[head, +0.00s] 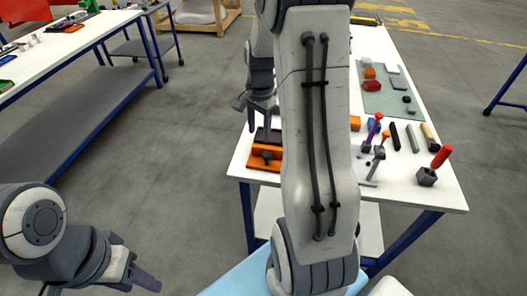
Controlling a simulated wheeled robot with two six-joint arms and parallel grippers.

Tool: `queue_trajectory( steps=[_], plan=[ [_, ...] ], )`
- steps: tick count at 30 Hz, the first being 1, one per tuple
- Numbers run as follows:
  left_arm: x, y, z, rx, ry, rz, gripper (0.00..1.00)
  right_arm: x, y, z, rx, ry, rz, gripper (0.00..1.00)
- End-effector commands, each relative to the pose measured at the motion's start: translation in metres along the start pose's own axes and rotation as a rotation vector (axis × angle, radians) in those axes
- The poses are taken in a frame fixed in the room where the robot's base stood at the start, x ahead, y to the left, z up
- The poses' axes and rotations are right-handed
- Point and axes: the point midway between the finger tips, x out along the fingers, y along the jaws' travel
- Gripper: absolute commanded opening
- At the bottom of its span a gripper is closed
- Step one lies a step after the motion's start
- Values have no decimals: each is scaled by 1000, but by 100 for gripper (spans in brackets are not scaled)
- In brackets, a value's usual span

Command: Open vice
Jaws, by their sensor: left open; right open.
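An orange and dark vice (261,161) sits on the near left corner of the white workbench. Its right side is hidden behind my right arm, and I cannot tell how far its jaws are apart. My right gripper (260,125) is open, fingers pointing down, just beyond and above the vice; it appears apart from it, and part of it is hidden by my arm. My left gripper (143,279) is open and empty at the lower left, low over the floor and away from the bench.
The white workbench (441,196) holds several tools to the right of my arm, including a red-handled one in a dark holder (427,177). A grey-green mat (385,96) with small blocks lies further back. Another white bench (55,47) stands at the left, with open floor between.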

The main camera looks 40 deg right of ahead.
Motion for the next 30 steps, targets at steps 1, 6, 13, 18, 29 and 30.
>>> queue_trajectory(
  steps=[1, 6, 13, 18, 29, 30],
  plan=[
    [2, 0, 0, 0, 0, 0, 50, 6, 5, -15, 59, 2, 2, 54],
    [1, 0, 0, 0, 0, 0, 50, 16, 11, -32, 138, 4, 4, 54],
    [-5, 0, 0, 0, 0, 0, 50, 53, 11, -30, 135, 1, 7, 54],
    [-10, 1, -1, 0, 0, 0, 50, 84, 10, -30, 133, 1, 6, 54],
    [-13, 1, -1, 0, 0, 0, 50, 114, 9, -30, 131, 5, 2, 54],
    [-13, 1, -1, 0, 0, 0, 50, 115, 9, -30, 131, 5, 2, 54]
  ],
)
